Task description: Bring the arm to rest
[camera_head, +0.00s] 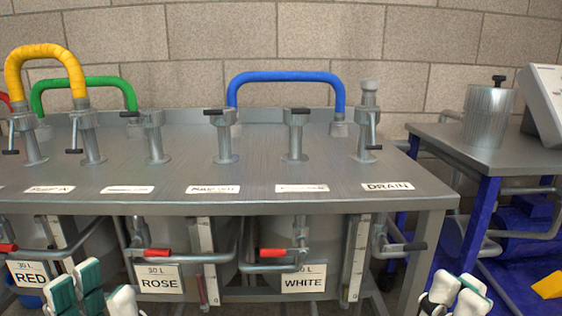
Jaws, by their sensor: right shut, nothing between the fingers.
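My left gripper (78,284) shows at the bottom left, its white and green fingers pointing up in front of the table by the RED label. It is cut off by the frame edge, and whether its fingers meet is unclear.
A grey metal table (300,178) bears several valve posts and blue (285,77), green and yellow (45,55) hoses. Tanks with red-handled valves (272,253) hang below. A side table (470,147) at right holds a metal pot (489,115).

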